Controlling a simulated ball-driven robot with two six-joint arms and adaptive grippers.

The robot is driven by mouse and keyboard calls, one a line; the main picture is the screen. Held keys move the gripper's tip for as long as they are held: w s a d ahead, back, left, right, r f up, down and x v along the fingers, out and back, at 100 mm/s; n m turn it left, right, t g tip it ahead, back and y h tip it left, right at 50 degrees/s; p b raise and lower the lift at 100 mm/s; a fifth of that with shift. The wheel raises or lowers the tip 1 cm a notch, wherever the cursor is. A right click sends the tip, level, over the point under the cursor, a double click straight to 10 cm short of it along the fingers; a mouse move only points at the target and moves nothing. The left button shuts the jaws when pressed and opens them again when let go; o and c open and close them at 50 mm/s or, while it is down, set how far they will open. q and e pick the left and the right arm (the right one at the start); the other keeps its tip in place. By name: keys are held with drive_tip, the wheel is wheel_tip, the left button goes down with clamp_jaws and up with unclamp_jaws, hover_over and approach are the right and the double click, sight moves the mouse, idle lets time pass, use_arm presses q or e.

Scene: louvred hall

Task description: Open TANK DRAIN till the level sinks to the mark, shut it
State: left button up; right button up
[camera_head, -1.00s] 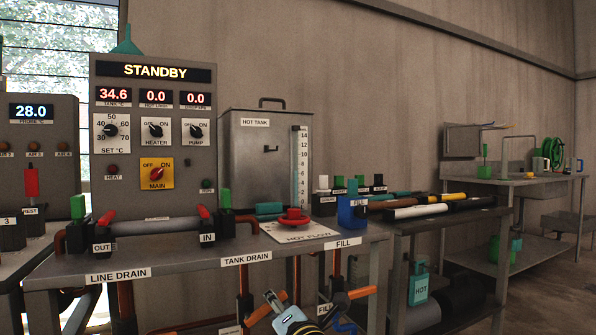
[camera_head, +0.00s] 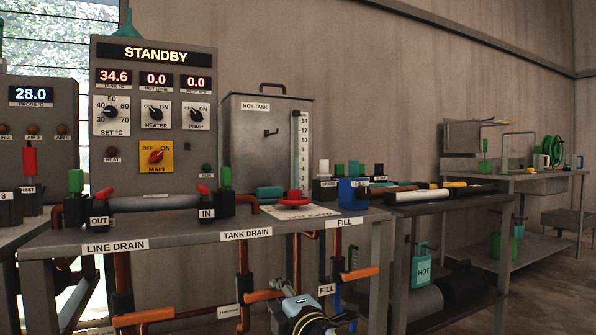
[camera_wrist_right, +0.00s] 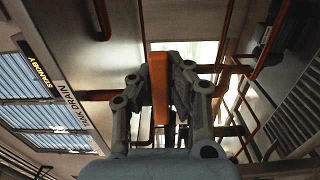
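The TANK DRAIN label (camera_head: 246,234) is on the bench front, with an orange lever (camera_head: 262,296) on the pipe below it. My right gripper shows at the lever's right end in the head view. In the right wrist view, its two fingers (camera_wrist_right: 161,80) press close on both sides of an orange handle (camera_wrist_right: 158,95), apparently this lever. The lever lies nearly level, across the upright pipe. The grey HOT TANK (camera_head: 255,145) stands behind, with a scaled sight tube (camera_head: 299,155); its level and mark are too small to read. My left gripper is not in view.
A similar orange lever (camera_head: 360,272) lies right of my right gripper, under FILL. Another (camera_head: 143,317) is under LINE DRAIN. The control panel (camera_head: 155,65) reads STANDBY and 34.6. Pipes crowd the space below the bench. A side shelf (camera_head: 445,207) stands right.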

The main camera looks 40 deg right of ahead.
drive_tip(key=shift+o, duration=1)
drive_tip(key=shift+a+f+p, duration=0.1)
drive_tip(key=shift+f+p, duration=0.25)
drive_tip(key=o, duration=0.3)
drive_tip(key=shift+r, duration=0.3)
drive_tip(key=shift+o, duration=0.2)
drive_tip(key=shift+s, duration=0.15)
drive_tip(key=v, duration=0.6)
drive_tip(key=shift+s, duration=0.3)
drive_tip(key=shift+a+r, duration=0.1)
drive_tip(key=shift+a, duration=0.05)
drive_tip(key=v, duration=1.2)
